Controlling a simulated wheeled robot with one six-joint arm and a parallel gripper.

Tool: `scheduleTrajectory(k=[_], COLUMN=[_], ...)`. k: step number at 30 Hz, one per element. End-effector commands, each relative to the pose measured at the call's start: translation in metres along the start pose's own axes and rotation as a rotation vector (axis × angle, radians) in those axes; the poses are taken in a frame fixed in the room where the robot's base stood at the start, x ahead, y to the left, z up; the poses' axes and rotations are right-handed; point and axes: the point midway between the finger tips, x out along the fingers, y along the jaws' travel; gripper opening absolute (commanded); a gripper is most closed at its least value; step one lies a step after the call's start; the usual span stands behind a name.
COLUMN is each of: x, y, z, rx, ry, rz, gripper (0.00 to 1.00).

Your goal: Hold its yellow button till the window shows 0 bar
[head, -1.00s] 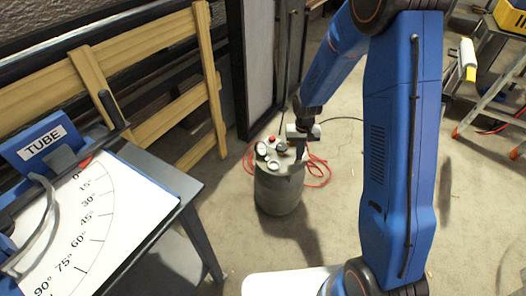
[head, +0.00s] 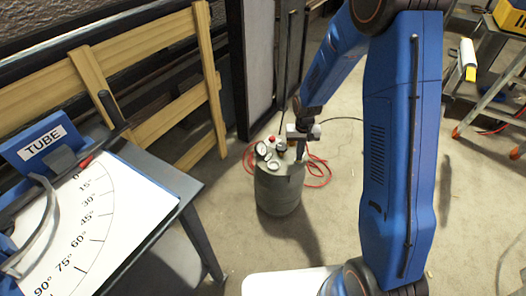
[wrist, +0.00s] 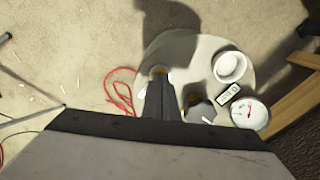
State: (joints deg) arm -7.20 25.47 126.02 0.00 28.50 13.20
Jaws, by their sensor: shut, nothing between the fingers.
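A grey-green round tank (head: 279,192) stands on the floor, with gauges and fittings on its pale top. My gripper (wrist: 159,78) points down over that top, fingers together and empty; in the head view it shows as dark fingers (head: 300,150) by the fittings. A small yellowish round part, likely the yellow button (wrist: 158,70), shows just at the fingertips, mostly hidden by them. I cannot tell whether it is pressed. The small display window (wrist: 228,94) sits to the right; its digits are too small to read surely.
A white-faced dial (wrist: 249,113), a white round fitting (wrist: 230,66) and a dark knob (wrist: 200,108) share the tank top. A red hose (head: 317,172) lies around the tank. A bench with an angle chart (head: 120,215) stands left. Floor to the right is mostly open.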

Motion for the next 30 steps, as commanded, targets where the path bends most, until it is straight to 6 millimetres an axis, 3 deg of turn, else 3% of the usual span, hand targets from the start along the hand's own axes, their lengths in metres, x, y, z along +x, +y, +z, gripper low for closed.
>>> scheduleTrajectory(k=[5, 30], x=[-0.003, -0.057], y=[0.000, 0.000], z=[0.000, 0.000], rx=[0.000, 0.000], ry=[0.000, 0.001], rz=[0.000, 0.000], gripper=[0.00, 0.00])
